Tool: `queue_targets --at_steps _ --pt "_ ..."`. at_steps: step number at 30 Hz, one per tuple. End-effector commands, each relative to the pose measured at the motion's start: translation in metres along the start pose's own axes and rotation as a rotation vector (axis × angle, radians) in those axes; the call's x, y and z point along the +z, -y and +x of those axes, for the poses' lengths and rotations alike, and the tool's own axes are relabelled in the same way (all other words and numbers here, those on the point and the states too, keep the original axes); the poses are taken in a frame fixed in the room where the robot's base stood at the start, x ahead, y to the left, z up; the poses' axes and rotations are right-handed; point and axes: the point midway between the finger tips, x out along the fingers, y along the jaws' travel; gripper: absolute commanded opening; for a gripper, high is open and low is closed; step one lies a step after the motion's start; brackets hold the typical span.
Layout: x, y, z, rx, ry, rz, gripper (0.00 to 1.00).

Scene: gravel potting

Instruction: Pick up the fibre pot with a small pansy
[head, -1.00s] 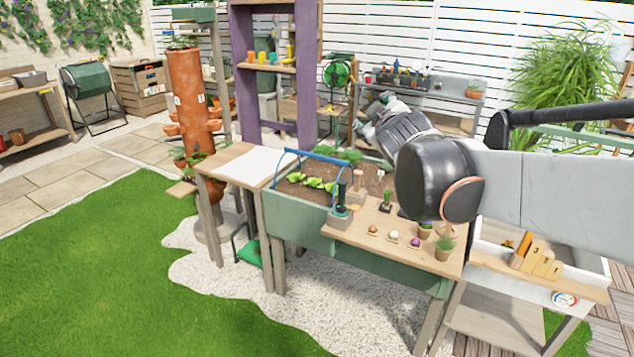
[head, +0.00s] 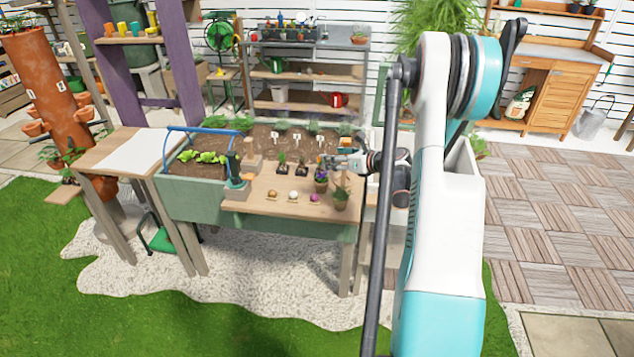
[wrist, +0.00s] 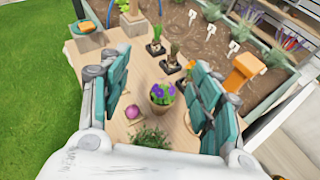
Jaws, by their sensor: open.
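The fibre pot with a small pansy (head: 321,185) stands upright on the wooden shelf of the green planter, near its right end. Purple flowers show above its brown rim. In the wrist view the pansy pot (wrist: 161,98) stands between the two spread fingers, farther off than the fingertips. My gripper (head: 326,160) is open and empty, just above and behind the pot in the head view. In the wrist view its teal finger pads (wrist: 160,85) stand either side of the pot, with no contact that I can make out.
A grassy pot (head: 341,197) stands close to the pansy's right front. Several bulbs, one a purple onion (head: 314,197), lie along the front edge. Small black pots (head: 282,167) with seedlings stand behind. The planter's soil bed (head: 262,137) lies beyond.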

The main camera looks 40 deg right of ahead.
Motion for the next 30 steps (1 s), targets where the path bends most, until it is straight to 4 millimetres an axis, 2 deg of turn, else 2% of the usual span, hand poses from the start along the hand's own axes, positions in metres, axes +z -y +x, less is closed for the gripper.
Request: queue_targets --at_steps 1,3,7,11,15,21,30 --pt "-0.023 0.012 -0.007 -0.003 -0.039 -0.038 0.58" --pt "-0.047 0.021 -0.013 0.002 -0.082 -0.08 0.58" --pt "-0.07 0.027 -0.015 0.008 -0.124 -0.119 0.58" --pt "-0.076 0.028 0.001 0.011 -0.131 -0.126 0.58" --pt "-0.079 0.028 0.029 0.011 -0.129 -0.125 0.58" --pt "-0.082 0.028 0.059 0.01 -0.128 -0.123 0.58" --pt "-0.083 0.028 0.076 0.008 -0.128 -0.123 0.58"
